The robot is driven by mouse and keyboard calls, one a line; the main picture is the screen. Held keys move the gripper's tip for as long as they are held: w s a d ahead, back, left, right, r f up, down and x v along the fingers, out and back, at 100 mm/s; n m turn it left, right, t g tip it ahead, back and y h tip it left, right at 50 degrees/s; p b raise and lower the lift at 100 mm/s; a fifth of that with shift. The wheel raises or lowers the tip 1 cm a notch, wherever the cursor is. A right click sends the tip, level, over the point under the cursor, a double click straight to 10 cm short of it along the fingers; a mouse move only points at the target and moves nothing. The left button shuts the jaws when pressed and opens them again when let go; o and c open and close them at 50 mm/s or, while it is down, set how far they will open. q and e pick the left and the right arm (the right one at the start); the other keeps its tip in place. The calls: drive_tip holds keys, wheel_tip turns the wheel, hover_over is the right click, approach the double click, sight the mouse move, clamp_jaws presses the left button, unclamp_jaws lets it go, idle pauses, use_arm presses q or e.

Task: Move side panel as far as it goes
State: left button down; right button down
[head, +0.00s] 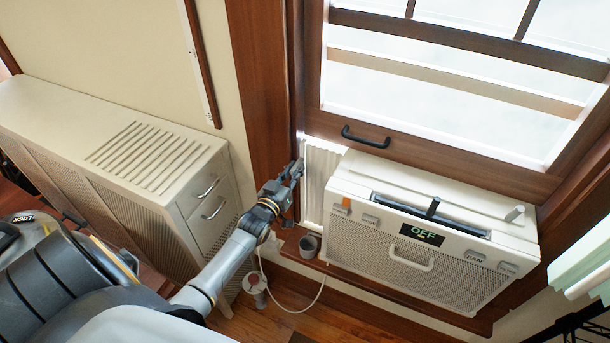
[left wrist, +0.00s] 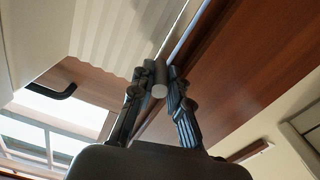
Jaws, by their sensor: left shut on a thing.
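The side panel (head: 322,178) is a white pleated panel filling the gap between the window frame's left side and the white window air conditioner (head: 420,285). It also shows in the left wrist view as pale pleats (left wrist: 125,35). My left gripper (head: 296,172) is at the panel's left edge, beside the brown wooden frame. In the left wrist view my left gripper (left wrist: 160,78) has its fingers closed around a grey round peg (left wrist: 158,90) at the panel's edge. The fingers hide part of the peg. My right gripper is not in view.
A brown window frame (head: 262,80) stands left of the panel. A black sash handle (head: 366,137) is above the air conditioner. A grey cup (head: 310,245) stands on the sill below the panel. A beige cabinet (head: 160,150) with drawers is at the left.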

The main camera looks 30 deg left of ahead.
use_arm(q)
drive_tip(key=shift+a, duration=0.1)
drive_tip(key=c, duration=1.7)
unclamp_jaws()
drive_tip(key=shift+c, duration=0.2)
drive_tip(key=o, duration=0.4)
drive_tip(key=shift+a, duration=0.2)
drive_tip(key=shift+o, duration=0.2)
drive_tip(key=shift+s+d, duration=0.15)
drive_tip(key=shift+s, duration=0.15)
drive_tip(key=s+d, duration=0.1)
drive_tip(key=s, duration=1)
drive_tip(key=shift+s+d, duration=0.2)
drive_tip(key=shift+d, duration=0.05)
drive_tip(key=shift+f, duration=0.1)
